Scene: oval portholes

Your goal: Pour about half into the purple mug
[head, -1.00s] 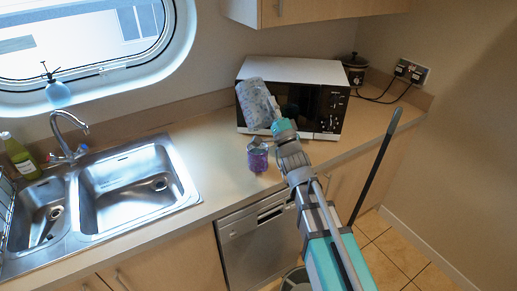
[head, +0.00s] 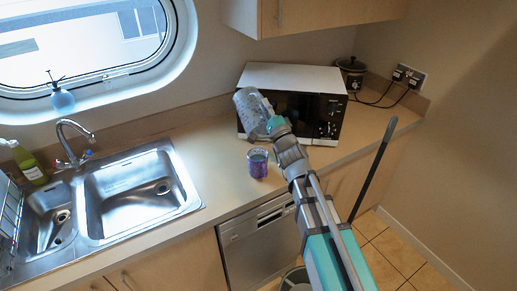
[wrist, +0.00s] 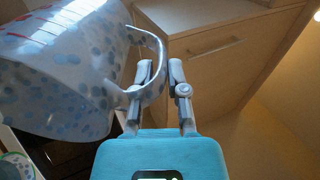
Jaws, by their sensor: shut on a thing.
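A pale jug with blue-grey speckles (head: 250,113) is held up in front of the microwave's left part, leaning slightly. In the wrist view the jug (wrist: 70,75) fills the left side, with red marks on its wall. My gripper (wrist: 160,70) is shut on its handle (wrist: 155,75); in the head view the gripper (head: 275,125) is at the jug's right side. The purple mug (head: 258,165) stands upright on the counter, below the jug in the picture and apart from it. The mug's inside looks grey-blue; I cannot tell its level. The jug's contents are not clear.
The microwave (head: 300,76) stands behind the jug, with a dark slow cooker (head: 351,72) to its right. A steel sink (head: 135,195) is at left with a tap (head: 72,145) and a green bottle (head: 28,165). The counter left of the mug is clear.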

